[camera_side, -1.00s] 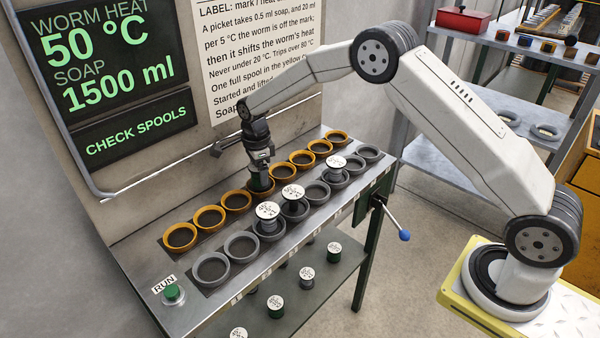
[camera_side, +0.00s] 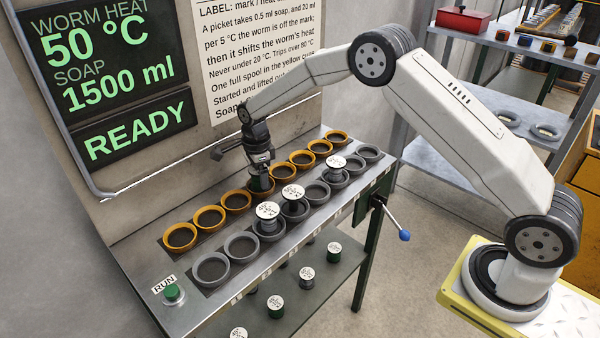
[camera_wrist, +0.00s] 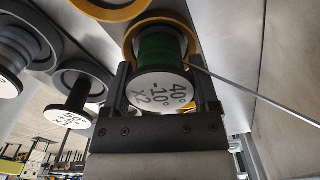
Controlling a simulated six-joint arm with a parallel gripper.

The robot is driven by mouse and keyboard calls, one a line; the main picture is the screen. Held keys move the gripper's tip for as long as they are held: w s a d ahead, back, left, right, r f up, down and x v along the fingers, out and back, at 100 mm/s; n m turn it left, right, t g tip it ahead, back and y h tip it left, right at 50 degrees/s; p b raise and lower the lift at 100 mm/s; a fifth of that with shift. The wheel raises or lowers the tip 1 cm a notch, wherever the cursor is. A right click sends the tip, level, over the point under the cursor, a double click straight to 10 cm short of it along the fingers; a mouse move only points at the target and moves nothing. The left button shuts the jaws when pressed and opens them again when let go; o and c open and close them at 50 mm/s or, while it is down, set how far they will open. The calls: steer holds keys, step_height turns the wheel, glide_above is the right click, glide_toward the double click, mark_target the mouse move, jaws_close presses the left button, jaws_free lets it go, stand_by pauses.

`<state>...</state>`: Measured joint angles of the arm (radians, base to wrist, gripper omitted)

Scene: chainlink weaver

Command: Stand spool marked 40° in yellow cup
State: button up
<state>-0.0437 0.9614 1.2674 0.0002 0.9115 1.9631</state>
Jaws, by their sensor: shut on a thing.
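My gripper (camera_side: 259,168) points down over a yellow cup (camera_side: 252,195) near the middle of the yellow row. In the wrist view its two fingers (camera_wrist: 162,82) are shut on a green-wound spool (camera_wrist: 160,46). The spool's white end reads 40°, -10°, X2. Its far end sits inside the yellow cup's ring (camera_wrist: 131,36), and it looks upright there. In the side view my gripper mostly hides the spool, and the cup's bottom is hidden.
Several empty yellow cups (camera_side: 208,218) line the back row. Grey cups (camera_side: 211,269) stand in front, some holding white-topped spools (camera_side: 267,210); one reads 50° in the wrist view (camera_wrist: 75,120). A wall screen (camera_side: 105,80) reads 50 °C, 1500 ml, READY. A green RUN button (camera_side: 172,292) is at front left.

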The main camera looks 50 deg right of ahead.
steer(key=o, duration=1.3)
steer(key=shift+r, duration=4)
